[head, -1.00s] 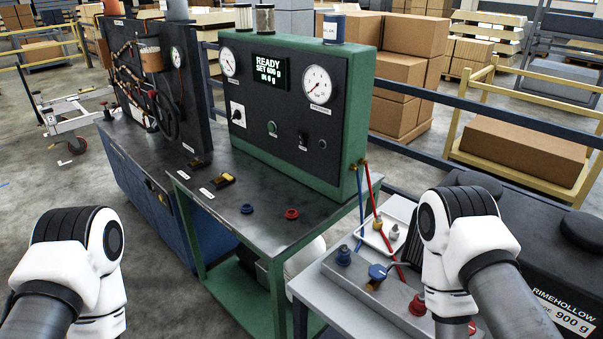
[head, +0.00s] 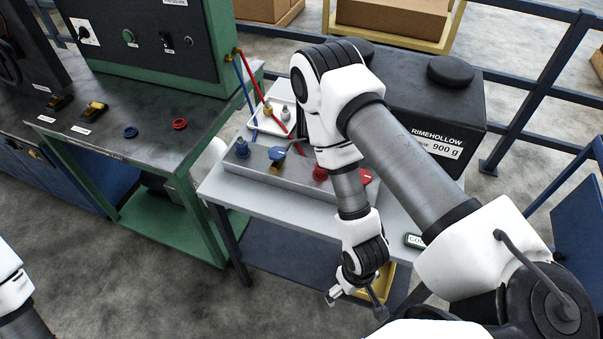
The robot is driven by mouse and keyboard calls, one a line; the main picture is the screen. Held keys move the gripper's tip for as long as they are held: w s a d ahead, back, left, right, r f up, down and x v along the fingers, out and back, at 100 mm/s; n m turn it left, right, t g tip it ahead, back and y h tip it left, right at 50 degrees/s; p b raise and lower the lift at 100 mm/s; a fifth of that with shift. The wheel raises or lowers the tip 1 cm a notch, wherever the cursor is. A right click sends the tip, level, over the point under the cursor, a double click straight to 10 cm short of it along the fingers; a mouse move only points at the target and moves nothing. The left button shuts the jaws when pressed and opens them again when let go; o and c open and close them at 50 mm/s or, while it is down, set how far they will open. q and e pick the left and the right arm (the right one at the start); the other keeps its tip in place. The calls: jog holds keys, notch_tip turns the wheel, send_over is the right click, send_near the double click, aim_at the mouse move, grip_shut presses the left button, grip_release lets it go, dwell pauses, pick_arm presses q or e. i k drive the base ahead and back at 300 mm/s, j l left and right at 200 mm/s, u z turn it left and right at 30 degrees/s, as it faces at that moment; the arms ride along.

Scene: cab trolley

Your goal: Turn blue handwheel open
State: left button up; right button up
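A grey valve block (head: 262,168) lies on the small grey table. It carries a blue knob-like part (head: 242,148) at its left end and a blue wheel-like part (head: 277,153) beside it. At this size I cannot tell which of the two is the blue handwheel. Red knobs (head: 320,173) sit further right, partly behind my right arm. My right gripper (head: 357,303) hangs in front of the table, below and right of the blue parts and apart from them. Its fingers look spread and empty. My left gripper is out of view; only part of my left arm shows.
A green bench (head: 150,150) stands left, with a blue ring (head: 131,132) and a red ring (head: 180,124) on it. Red and blue hoses run down to a white tray (head: 262,122). A black case (head: 415,100) labelled 900 g stands behind my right arm.

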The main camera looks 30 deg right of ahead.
aim_at(277, 153)
jog(key=j+z, duration=0.1)
jog(key=z, duration=0.4)
jog(key=j+z, duration=0.1)
jog(key=z, duration=0.4)
jog(key=j+z, duration=0.1)
jog(key=z, duration=0.9)
jog(key=k+j+z, duration=0.1)
jog(key=k+j, duration=0.3)
jog(key=i, duration=0.45)
